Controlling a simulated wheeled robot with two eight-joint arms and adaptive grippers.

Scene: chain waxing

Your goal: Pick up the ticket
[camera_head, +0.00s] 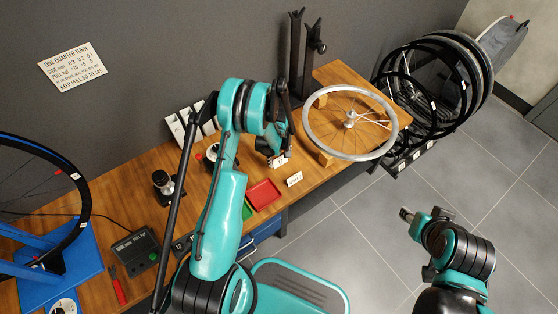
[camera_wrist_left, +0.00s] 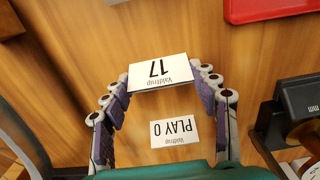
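A white card marked "Valdtrup 17" (camera_wrist_left: 160,72) shows between the fingertips of my left gripper (camera_wrist_left: 161,72), its side edges close to both tips. In the head view this card (camera_head: 279,162) shows just below my left gripper (camera_head: 274,150). The fingers stand a card's width apart; I cannot tell whether they press on it. A second white card, "Valdtrup PLAY 0" (camera_wrist_left: 175,132), lies on the wooden table nearer the palm. Another small white card (camera_head: 294,179) stands by the red tray. My right gripper (camera_head: 407,215) is over the floor, away from the table; its fingers are unclear.
The red tray (camera_head: 278,185) is close to the left gripper. A dark gauge (camera_wrist_left: 297,98) stands at the right in the wrist view. A silver wheel (camera_head: 312,133) lies on wooden blocks at the table's right end. Black posts (camera_head: 294,60) rise behind. A scale (camera_head: 135,250) is at left.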

